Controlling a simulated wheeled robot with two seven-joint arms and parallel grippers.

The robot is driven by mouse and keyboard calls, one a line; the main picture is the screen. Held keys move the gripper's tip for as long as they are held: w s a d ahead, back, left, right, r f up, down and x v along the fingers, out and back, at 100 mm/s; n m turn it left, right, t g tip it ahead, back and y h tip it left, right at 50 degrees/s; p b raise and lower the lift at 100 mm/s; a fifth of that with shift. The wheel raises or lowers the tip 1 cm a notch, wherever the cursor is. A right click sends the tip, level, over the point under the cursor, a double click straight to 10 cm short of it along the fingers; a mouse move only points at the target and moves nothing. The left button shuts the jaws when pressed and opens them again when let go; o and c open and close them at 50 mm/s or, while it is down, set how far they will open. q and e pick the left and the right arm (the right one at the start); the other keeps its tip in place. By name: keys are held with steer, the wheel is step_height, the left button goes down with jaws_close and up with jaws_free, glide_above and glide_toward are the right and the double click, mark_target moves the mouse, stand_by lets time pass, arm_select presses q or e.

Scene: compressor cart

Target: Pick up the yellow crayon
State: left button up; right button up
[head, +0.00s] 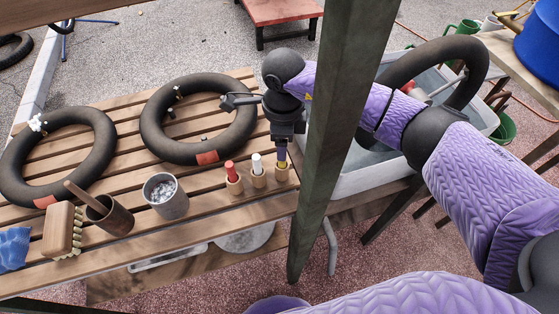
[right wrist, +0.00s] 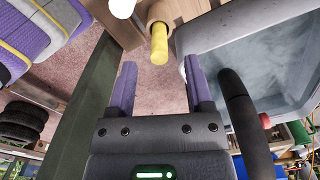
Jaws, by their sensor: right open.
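The yellow crayon (head: 282,164) stands upright in a small wooden holder (head: 281,175) at the right end of the slatted bench. My right gripper (head: 281,149) is right above it, pointing down, and partly hides it. In the right wrist view the yellow crayon (right wrist: 159,45) sticks out of its holder (right wrist: 165,14). There, my right gripper (right wrist: 158,64) is open and empty, with one purple finger to each side of the crayon's line. The crayon's end lies near the fingertips; I cannot tell whether it is between them. My left gripper is not in view.
A white crayon (head: 257,164) and a red crayon (head: 231,172) stand in holders just left. A dark green post (head: 335,140) rises close to my right arm. A grey basin (head: 375,180) with a tyre is behind it. Two inner tubes and a metal cup (head: 168,200) lie further left.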

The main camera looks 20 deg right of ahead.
mark_target(282, 164)
step_height(282, 164, down, 4)
steer(key=shift+r+b, duration=0.15)
steer(key=shift+b, duration=0.25)
jaws_close()
